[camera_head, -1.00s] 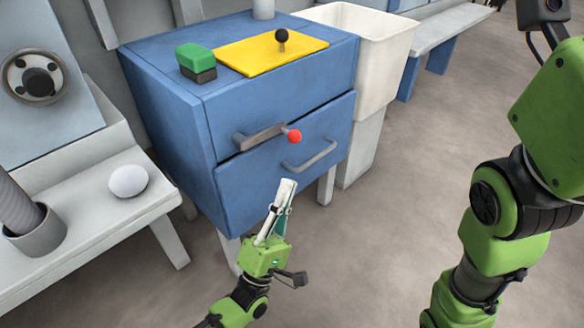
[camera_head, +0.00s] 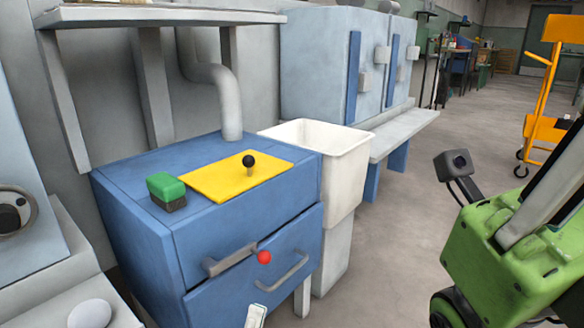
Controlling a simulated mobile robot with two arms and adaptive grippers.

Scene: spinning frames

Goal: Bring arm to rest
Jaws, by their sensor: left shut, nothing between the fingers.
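My left gripper (camera_head: 255,317) shows only as a pale fingertip at the bottom edge, in front of the blue cabinet (camera_head: 245,222). Its fingers are together with nothing seen between them; the rest of it is below the picture. My right arm's green end (camera_head: 495,255) fills the lower right, with a small black camera (camera_head: 459,164) on a bracket and a grey finger link slanting up to the right edge. The right fingertips are outside the picture, so I cannot tell whether they are apart.
The cabinet front has a grey lever with a red ball (camera_head: 264,257) and a drawer handle (camera_head: 282,272). A yellow plate (camera_head: 215,183) with a black knob and a green block (camera_head: 165,187) are on top. A white bin (camera_head: 325,150) stands beside it. Open floor lies right.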

